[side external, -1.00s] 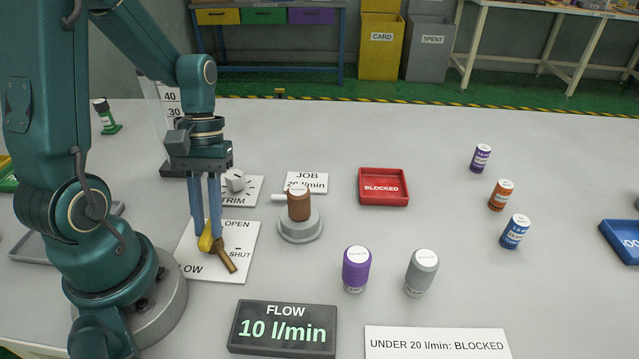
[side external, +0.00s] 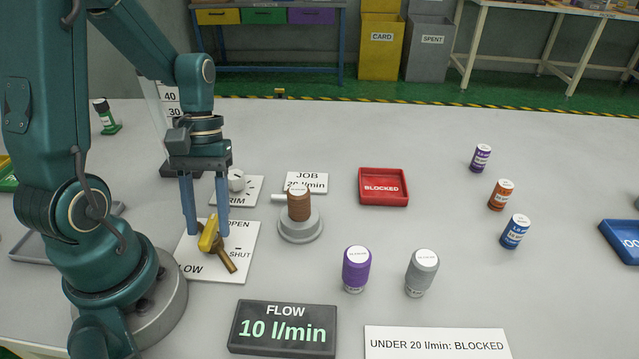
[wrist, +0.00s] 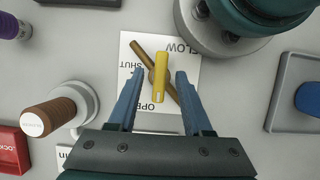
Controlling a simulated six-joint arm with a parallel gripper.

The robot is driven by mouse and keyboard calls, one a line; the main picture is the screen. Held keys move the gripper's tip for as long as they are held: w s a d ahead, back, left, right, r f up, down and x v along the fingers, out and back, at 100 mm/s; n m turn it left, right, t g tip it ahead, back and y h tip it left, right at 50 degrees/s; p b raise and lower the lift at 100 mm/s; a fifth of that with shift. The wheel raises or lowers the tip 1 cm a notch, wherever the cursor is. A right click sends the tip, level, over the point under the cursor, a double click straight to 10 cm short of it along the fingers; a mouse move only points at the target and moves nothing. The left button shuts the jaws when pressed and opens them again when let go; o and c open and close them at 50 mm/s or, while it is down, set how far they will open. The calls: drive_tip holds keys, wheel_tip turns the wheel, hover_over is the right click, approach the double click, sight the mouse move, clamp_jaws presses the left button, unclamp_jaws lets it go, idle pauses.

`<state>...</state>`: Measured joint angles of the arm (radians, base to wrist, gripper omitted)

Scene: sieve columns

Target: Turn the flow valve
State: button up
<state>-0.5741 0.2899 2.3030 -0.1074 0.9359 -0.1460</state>
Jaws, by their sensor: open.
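The flow valve has a yellow handle (side external: 208,235) over a brown pipe (side external: 228,262), on a white plate (side external: 243,262) marked OPEN, SHUT and FLOW. In the wrist view the handle (wrist: 160,78) is roughly upright in the picture, one end near the word OPEN, and the pipe (wrist: 142,49) crosses under it diagonally. My gripper (side external: 207,234) points down over the valve. Its fingers are spread, one on each side of the handle, with gaps showing in the wrist view (wrist: 160,73). The flow display (side external: 284,329) reads 10 l/min.
A trim knob (side external: 237,180) stands behind the valve, near a JOB 20 l/min card (side external: 307,182). A brown column (side external: 299,204) sits on a grey base to the right. Purple (side external: 356,270) and grey (side external: 421,273) columns stand in front. A red BLOCKED tray (side external: 384,187) is farther back.

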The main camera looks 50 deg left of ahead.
sight(215, 217)
drive_tip(key=shift+v, duration=2.5)
drive_tip(key=shift+d+r, duration=0.15)
drive_tip(key=d+r+m+t+y, duration=0.3)
drive_tip(key=d+r+m+t, duration=0.4)
drive_tip(key=m+t, duration=0.1)
drive_tip(key=shift+d+m+t, duration=0.2)
drive_tip(key=shift+m+t, duration=0.2)
drive_tip(key=shift+m, duration=0.2)
